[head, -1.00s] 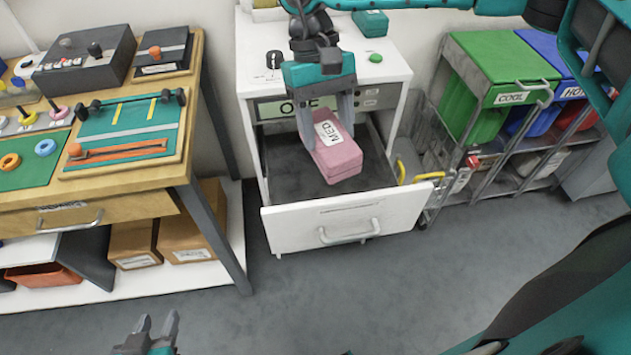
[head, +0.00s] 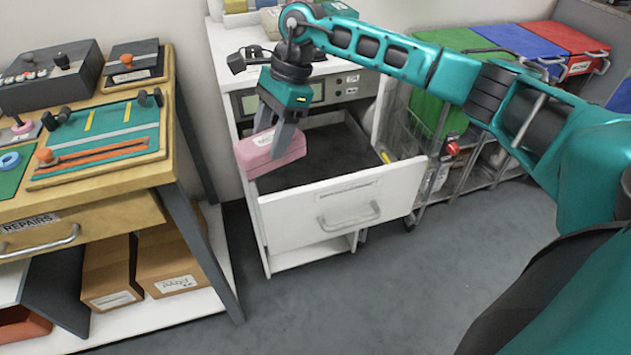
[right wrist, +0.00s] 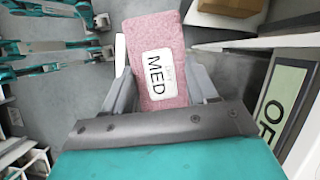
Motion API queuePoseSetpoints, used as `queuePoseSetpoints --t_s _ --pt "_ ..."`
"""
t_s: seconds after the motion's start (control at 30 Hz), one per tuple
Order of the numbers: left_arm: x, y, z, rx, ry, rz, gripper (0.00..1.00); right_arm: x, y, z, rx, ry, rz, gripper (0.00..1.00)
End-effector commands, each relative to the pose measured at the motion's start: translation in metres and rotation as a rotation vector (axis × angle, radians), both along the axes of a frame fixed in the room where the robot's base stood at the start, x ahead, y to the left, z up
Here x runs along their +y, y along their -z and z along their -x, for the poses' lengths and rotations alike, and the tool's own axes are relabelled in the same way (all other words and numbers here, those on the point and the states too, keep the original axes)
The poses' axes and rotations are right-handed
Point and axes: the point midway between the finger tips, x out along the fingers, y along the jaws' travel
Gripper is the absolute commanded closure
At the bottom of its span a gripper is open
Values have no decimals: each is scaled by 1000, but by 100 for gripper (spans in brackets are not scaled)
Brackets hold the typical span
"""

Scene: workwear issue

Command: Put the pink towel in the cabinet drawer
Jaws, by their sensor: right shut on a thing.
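The pink towel (head: 258,158) is a folded block with a white label; in the right wrist view the towel (right wrist: 160,35) shows "MED". My right gripper (head: 275,143) is shut on it, one finger on each side. It holds the towel at the left side of the open cabinet drawer (head: 335,215), covering part of the drawer's left wall. Whether the towel touches that wall I cannot tell. The drawer's dark inside looks empty where it shows. The white cabinet (head: 222,45) stands behind it.
A wooden bench (head: 100,181) with panels and a "REPAIRS" drawer stands at the left. A wire cart (head: 408,125) stands right of the drawer, near green, blue and red lidded bins (head: 570,40). The grey floor (head: 350,310) in front is clear.

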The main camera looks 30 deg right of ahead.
Motion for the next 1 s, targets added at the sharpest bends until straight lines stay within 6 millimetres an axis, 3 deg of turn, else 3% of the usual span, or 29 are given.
queuePoseSetpoints --t_s 0.03,0.27,0.6,0.8,1.0 --pt "-1 12 0 2 2 2 0 -6 14 -5 1 117 -3 82" --pt "-6 37 0 7 11 9 0 -39 41 -30 -1 689 -2 82" --pt "-12 64 -5 1 24 18 0 -107 79 -51 -1 1488 -3 82" --pt "-13 67 -8 -8 27 21 0 -136 90 -54 0 1768 -1 82" --pt "-14 72 -9 -7 28 23 0 -142 107 -53 4 1835 1 82"
